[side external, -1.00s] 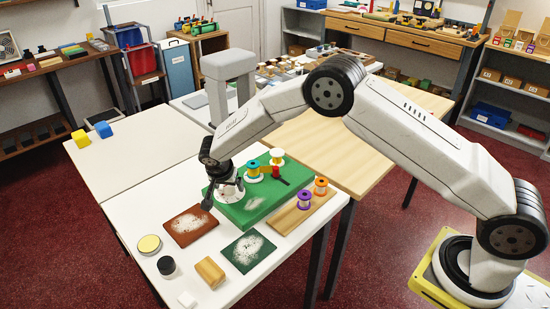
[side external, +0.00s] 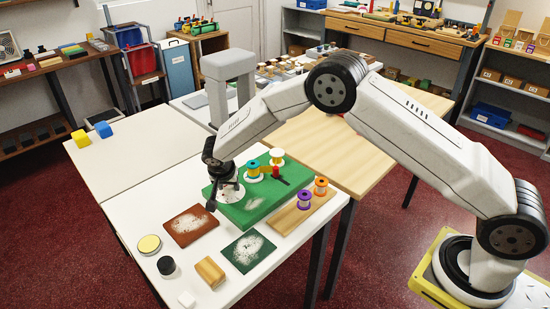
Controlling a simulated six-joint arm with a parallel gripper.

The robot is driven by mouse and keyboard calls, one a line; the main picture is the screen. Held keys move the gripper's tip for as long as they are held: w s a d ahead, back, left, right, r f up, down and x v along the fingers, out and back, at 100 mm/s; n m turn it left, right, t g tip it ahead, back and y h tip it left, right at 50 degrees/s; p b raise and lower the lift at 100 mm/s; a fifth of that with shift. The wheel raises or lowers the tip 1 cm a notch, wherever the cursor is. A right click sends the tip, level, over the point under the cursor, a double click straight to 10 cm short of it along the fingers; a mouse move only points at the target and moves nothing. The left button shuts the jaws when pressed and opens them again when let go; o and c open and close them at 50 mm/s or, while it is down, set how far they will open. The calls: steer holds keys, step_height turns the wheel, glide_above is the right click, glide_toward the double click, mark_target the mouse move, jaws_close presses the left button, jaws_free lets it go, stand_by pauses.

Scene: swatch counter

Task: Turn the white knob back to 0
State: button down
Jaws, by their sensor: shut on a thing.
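A green board (side external: 247,211) lies on the white table. At its left end is a round white dial face (side external: 235,196). My gripper (side external: 227,190) points down over this dial and is shut on the white knob. The fingers and wrist cover most of the knob, so its pointer and the 0 mark cannot be read.
On the green board stand a teal-and-yellow spool (side external: 253,169), a white-and-yellow spool (side external: 277,157) and a small red piece (side external: 276,172). A wooden strip (side external: 285,222) holds a purple spool (side external: 304,199) and an orange spool (side external: 321,187). A brown swatch (side external: 190,226) lies close in front.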

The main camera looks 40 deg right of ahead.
steer(key=n, duration=0.2)
steer(key=n+t+y, duration=0.1)
steer(key=n, duration=0.1)
steer(key=shift+d+n+y, duration=0.1)
steer(key=shift+n+y, duration=0.2)
steer(key=shift+n, duration=0.1)
steer(key=shift+n+t+y, duration=0.3)
steer(key=shift+n+y, duration=0.6)
steer(key=shift+n, duration=1.5)
steer(key=shift+d+n+y, duration=0.15)
steer(key=shift+n+y, duration=0.75)
steer(key=shift+n, duration=1.4)
steer(key=shift+n+g+y, duration=0.6)
steer(key=shift+n+y, duration=0.1)
steer(key=shift+n, duration=1.5)
steer(key=shift+c, duration=0.7)
jaws_free()
steer(key=shift+d+r, duration=0.1)
steer(key=shift+r, duration=0.05)
steer(key=v, duration=0.7)
steer(key=shift+r, duration=0.3)
